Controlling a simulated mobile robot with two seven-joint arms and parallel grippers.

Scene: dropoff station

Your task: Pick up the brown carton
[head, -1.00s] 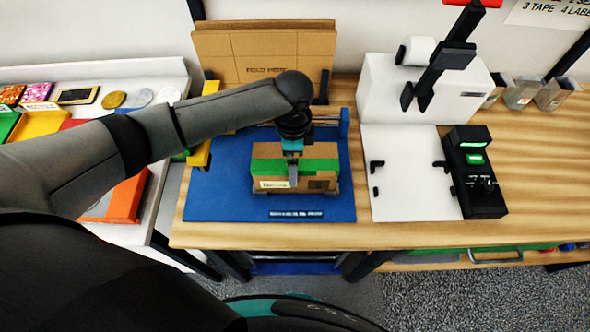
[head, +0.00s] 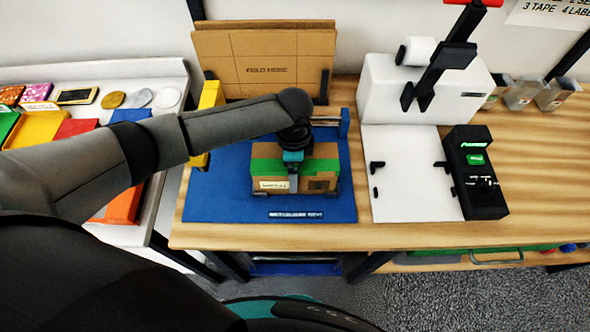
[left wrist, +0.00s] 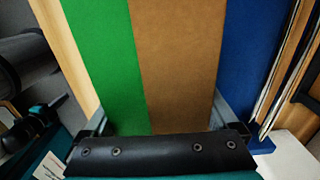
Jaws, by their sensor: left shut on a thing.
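The brown carton (head: 320,167), with green tape along its top and a white label on its front, sits on the blue mat (head: 215,200). My left gripper (head: 293,181) reaches down over the carton and is shut on it, one finger showing at its front face. In the left wrist view the carton's brown top (left wrist: 178,60) and green tape (left wrist: 105,60) lie between the fingers of the left gripper (left wrist: 170,122). The far finger is hidden in the head view. My right gripper is not in view.
A folded cardboard sheet (head: 265,68) stands behind the mat. A white machine (head: 425,85) with a white plate (head: 412,195) and a black device (head: 475,185) stand to the right. Colored trays (head: 40,127) lie left. Bare wooden table (head: 545,190) is free at far right.

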